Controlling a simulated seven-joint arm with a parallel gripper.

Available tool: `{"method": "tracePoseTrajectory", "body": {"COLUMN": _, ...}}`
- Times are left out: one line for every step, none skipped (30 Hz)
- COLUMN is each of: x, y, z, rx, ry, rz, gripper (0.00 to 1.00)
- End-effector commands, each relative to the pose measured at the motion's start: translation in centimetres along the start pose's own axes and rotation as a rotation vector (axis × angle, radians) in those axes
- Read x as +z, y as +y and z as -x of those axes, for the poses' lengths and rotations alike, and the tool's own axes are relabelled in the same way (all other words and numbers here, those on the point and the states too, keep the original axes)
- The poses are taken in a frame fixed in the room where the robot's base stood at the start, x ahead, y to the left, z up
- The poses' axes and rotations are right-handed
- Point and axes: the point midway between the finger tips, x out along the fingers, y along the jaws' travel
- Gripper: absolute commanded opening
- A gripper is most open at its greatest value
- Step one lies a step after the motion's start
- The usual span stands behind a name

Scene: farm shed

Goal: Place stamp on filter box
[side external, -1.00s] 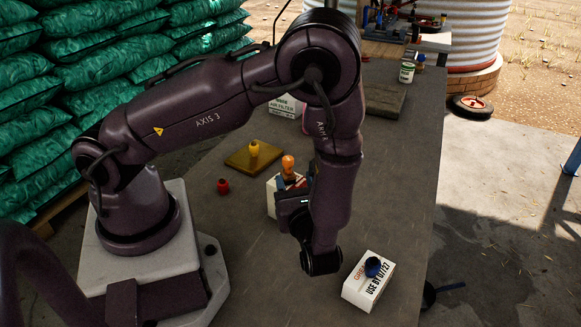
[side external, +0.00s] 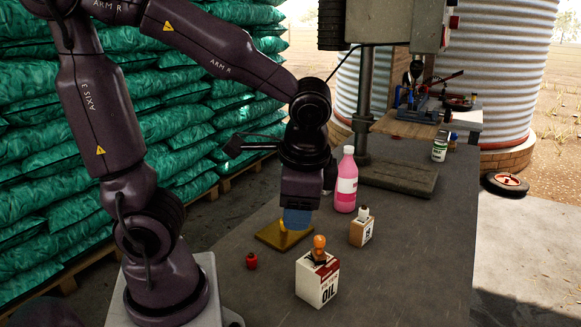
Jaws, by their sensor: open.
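A yellow stamp (side external: 283,240) stands on a mustard board (side external: 268,238), partly hidden by my gripper. My gripper (side external: 297,222) points down with its blue fingers right at the stamp's top. It is open; I cannot tell whether the fingers are around the stamp or just above it. A red stamp (side external: 252,260) stands on the table to the left. An orange-handled stamp (side external: 319,248) stands on the white oil box (side external: 314,284). The box marked air filter is not visible now, apparently behind my gripper.
A pink bottle (side external: 346,188) stands just right of my gripper. A drill press base (side external: 398,177) and a green-labelled can (side external: 440,147) are further back. Green sacks (side external: 195,110) are stacked at left. The grey table (side external: 420,255) is clear at front right.

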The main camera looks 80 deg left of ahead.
Motion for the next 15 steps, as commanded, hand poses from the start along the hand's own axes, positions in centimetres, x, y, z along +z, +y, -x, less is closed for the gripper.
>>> {"method": "tracePoseTrajectory", "body": {"x": 0.4, "y": -0.1, "z": 1.3, "rx": 0.038, "ry": 0.1, "rz": 0.077, "gripper": 0.51}}
{"method": "tracePoseTrajectory", "body": {"x": 0.5, "y": -0.1, "z": 2.0, "rx": 0.06, "ry": 0.154, "rz": 0.116, "gripper": 0.51}}
{"method": "tracePoseTrajectory", "body": {"x": 0.8, "y": -0.1, "z": 2.8, "rx": 0.086, "ry": 0.22, "rz": 0.165, "gripper": 0.51}}
{"method": "tracePoseTrajectory", "body": {"x": 0.9, "y": -0.1, "z": 3.4, "rx": 0.104, "ry": 0.269, "rz": 0.198, "gripper": 0.51}}
{"method": "tracePoseTrajectory", "body": {"x": 1.0, "y": -0.1, "z": 4.0, "rx": 0.12, "ry": 0.313, "rz": 0.228, "gripper": 0.51}}
{"method": "tracePoseTrajectory", "body": {"x": 1.1, "y": -0.1, "z": 4.7, "rx": 0.138, "ry": 0.366, "rz": 0.263, "gripper": 0.51}}
{"method": "tracePoseTrajectory", "body": {"x": 1.3, "y": -0.1, "z": 5.1, "rx": 0.15, "ry": 0.401, "rz": 0.287, "gripper": 0.51}}
{"method": "tracePoseTrajectory", "body": {"x": 1.4, "y": -0.1, "z": 5.5, "rx": 0.159, "ry": 0.433, "rz": 0.306, "gripper": 0.51}}
{"method": "tracePoseTrajectory", "body": {"x": 1.5, "y": -0.1, "z": 6.0, "rx": 0.169, "ry": 0.467, "rz": 0.328, "gripper": 0.51}}
{"method": "tracePoseTrajectory", "body": {"x": 1.5, "y": -0.1, "z": 6.2, "rx": 0.177, "ry": 0.487, "rz": 0.341, "gripper": 0.51}}
{"method": "tracePoseTrajectory", "body": {"x": 1.6, "y": -0.1, "z": 6.4, "rx": 0.181, "ry": 0.504, "rz": 0.35, "gripper": 0.51}}
{"method": "tracePoseTrajectory", "body": {"x": 1.6, "y": -0.1, "z": 6.6, "rx": 0.186, "ry": 0.52, "rz": 0.36, "gripper": 0.51}}
{"method": "tracePoseTrajectory", "body": {"x": 1.6, "y": -0.1, "z": 6.7, "rx": 0.189, "ry": 0.528, "rz": 0.364, "gripper": 0.51}}
{"method": "tracePoseTrajectory", "body": {"x": 1.6, "y": -0.1, "z": 6.8, "rx": 0.191, "ry": 0.532, "rz": 0.368, "gripper": 0.51}}
{"method": "tracePoseTrajectory", "body": {"x": 1.7, "y": -0.1, "z": 6.8, "rx": 0.192, "ry": 0.535, "rz": 0.369, "gripper": 0.51}}
